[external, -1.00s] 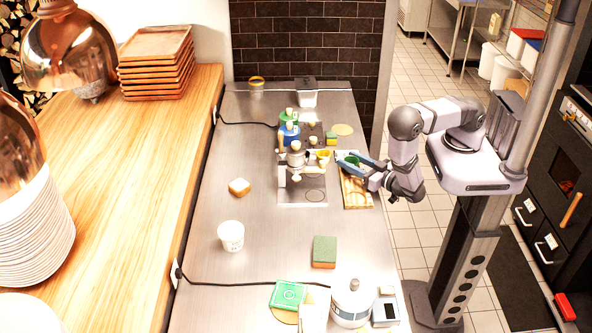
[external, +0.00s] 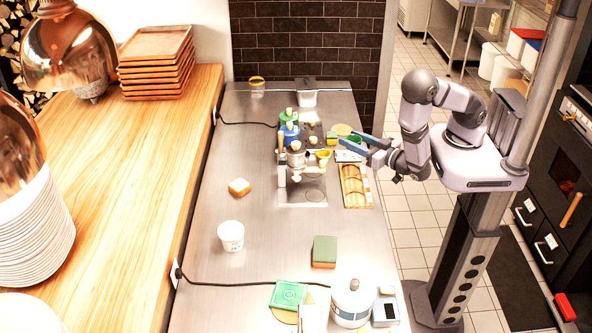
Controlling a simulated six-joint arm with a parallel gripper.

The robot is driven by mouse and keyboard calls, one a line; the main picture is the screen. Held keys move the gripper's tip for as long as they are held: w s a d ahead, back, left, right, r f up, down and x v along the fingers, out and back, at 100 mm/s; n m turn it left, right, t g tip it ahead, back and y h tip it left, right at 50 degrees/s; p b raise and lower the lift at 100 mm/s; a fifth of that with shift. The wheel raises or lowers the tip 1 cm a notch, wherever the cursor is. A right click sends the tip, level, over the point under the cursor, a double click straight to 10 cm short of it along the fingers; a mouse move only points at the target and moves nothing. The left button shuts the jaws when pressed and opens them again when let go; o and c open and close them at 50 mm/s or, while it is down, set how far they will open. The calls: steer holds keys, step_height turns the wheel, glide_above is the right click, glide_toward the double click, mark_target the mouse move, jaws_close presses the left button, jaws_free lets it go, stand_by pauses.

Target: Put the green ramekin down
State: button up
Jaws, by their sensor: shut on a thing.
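The green ramekin (external: 354,139) is small in the external view, at the right side of the steel counter towards its far end. My gripper (external: 352,144) is shut on it, with its blue fingers partly covering it. The ramekin appears to be above the counter, beyond the wooden rack; its exact height cannot be told from this angle.
A wooden rack with rounded slots (external: 355,190) lies on the counter nearer than my gripper. A yellow cup (external: 323,155) and a blue container (external: 290,132) stand to the left. A green-and-brown sponge (external: 324,251) and white tub (external: 231,236) are nearer, with bare steel between.

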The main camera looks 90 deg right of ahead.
steer(key=shift+w+a+r, duration=0.1)
steer(key=shift+w, duration=0.05)
steer(key=a+f+n+t+y, duration=0.1)
steer(key=a+f, duration=0.1)
steer(key=w+a+f+n+y, duration=0.1)
steer(key=a+f, duration=0.1)
steer(key=w+a+f+n+t+y, duration=0.1)
steer(key=a+f, duration=0.1)
steer(key=shift+w+a+t, duration=0.1)
steer(key=shift+a+t, duration=0.2)
steer(key=shift+a, duration=0.1)
steer(key=shift+a+f+y, duration=0.15)
steer(key=shift+f+y, duration=0.05)
steer(key=shift+y, duration=0.2)
steer(key=shift+s+a, duration=0.2)
steer(key=shift+a, duration=0.1)
